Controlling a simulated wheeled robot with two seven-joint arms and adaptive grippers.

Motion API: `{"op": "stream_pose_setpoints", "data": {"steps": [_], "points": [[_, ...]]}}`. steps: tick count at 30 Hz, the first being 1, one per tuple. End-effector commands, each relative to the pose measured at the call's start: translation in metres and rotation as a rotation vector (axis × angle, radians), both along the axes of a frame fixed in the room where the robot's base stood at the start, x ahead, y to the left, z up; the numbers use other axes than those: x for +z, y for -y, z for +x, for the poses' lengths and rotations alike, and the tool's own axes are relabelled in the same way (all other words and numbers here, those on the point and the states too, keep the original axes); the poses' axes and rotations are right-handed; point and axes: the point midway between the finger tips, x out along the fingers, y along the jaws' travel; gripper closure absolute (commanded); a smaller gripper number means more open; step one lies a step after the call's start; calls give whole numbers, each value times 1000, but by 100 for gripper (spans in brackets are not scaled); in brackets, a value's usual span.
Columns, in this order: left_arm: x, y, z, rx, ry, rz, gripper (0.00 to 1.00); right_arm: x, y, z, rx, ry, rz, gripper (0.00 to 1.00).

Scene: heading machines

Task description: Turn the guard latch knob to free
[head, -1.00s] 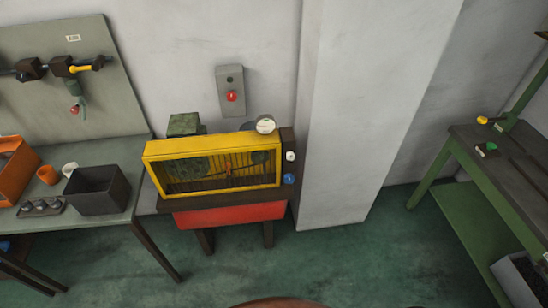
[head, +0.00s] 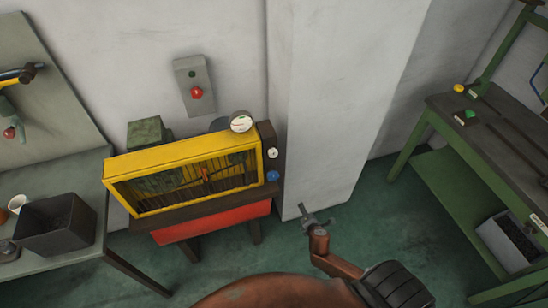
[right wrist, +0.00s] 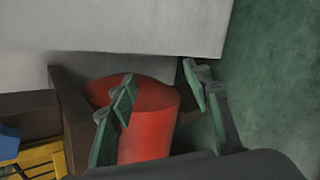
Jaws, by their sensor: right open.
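The yellow barred guard (head: 115,168) covers the front of the machine, with a small orange-red piece (head: 205,174) in its middle. A blue knob (head: 272,176) and a white knob (head: 272,153) sit on the dark post at its right end. I cannot tell which of these is the guard latch knob or how it is turned. My right gripper (head: 312,218) is open and empty, right of and below the blue knob, apart from it. In the right wrist view, part of the blue knob (right wrist: 8,143) shows at the left edge, outside the fingers. My left gripper is out of view.
A red body (head: 215,223) lies under the guard; a rounded red shape (right wrist: 150,115) shows behind my fingers. A gauge (head: 240,121) tops the machine. A grey wall pillar (head: 330,110) stands right of it. A green-framed bench (head: 510,150) is far right; floor between is clear.

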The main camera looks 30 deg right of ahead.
Motion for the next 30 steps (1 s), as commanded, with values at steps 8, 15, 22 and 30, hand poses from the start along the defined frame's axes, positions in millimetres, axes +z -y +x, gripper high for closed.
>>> {"op": "stream_pose_setpoints", "data": {"steps": [8,15,22,30], "points": [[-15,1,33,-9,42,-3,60,247,-70,71,366,291,-629,55],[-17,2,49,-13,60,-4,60,324,-100,67,420,394,-823,55],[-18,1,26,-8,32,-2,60,328,-95,96,421,400,-831,55],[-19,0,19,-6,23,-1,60,326,-85,131,421,397,-827,55]]}}
